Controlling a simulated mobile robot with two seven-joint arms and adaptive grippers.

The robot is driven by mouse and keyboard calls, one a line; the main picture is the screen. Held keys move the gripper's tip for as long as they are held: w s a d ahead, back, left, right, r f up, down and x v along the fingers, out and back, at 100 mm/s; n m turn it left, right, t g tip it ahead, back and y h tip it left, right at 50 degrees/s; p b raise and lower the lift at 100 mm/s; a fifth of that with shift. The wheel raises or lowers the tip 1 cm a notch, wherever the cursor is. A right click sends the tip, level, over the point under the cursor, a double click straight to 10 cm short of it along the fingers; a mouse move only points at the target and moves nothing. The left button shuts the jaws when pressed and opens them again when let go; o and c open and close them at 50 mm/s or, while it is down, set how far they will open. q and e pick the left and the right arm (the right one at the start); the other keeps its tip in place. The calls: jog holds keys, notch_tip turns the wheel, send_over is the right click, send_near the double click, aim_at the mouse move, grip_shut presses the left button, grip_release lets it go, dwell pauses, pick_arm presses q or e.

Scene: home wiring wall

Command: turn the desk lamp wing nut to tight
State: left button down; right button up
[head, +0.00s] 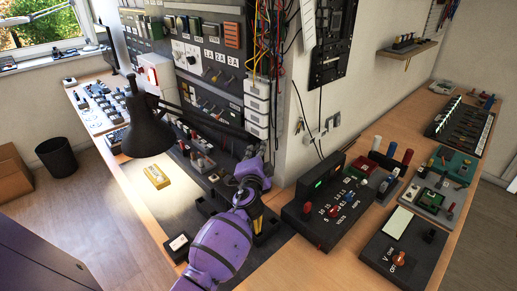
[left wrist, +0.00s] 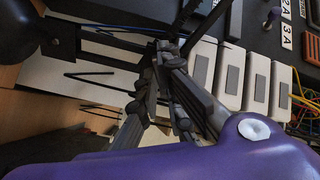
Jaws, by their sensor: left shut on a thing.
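The black desk lamp (head: 147,130) stands over the bench with its cone shade lit downward and its thin arm running right toward the panel wall. Its dark round shade also shows at the left edge of the left wrist view (left wrist: 18,30). My left gripper (head: 250,152) is at the right end of the lamp arm. In the left wrist view its fingers (left wrist: 163,58) come together at the dark lamp joint. They are shut on the wing nut there, which the fingers hide almost fully, so its angle cannot be told. My right gripper is not in view.
A yellow block (head: 157,177) lies in the lamp's light on the bench. A black power supply (head: 332,205) with knobs stands right of my arm. White wall boxes (head: 257,107) and coloured cables hang close behind the gripper. Bare bench shows front left.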

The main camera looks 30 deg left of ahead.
pick_arm(q)
jog(key=shift+r, duration=0.15)
jog(key=shift+r+m, duration=0.1)
jog(key=shift+m, duration=0.9)
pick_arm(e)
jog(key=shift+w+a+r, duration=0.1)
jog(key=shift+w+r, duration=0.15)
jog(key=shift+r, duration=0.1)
pick_arm(q)
jog(key=shift+m+p, duration=0.35)
jog(key=shift+m, duration=0.65)
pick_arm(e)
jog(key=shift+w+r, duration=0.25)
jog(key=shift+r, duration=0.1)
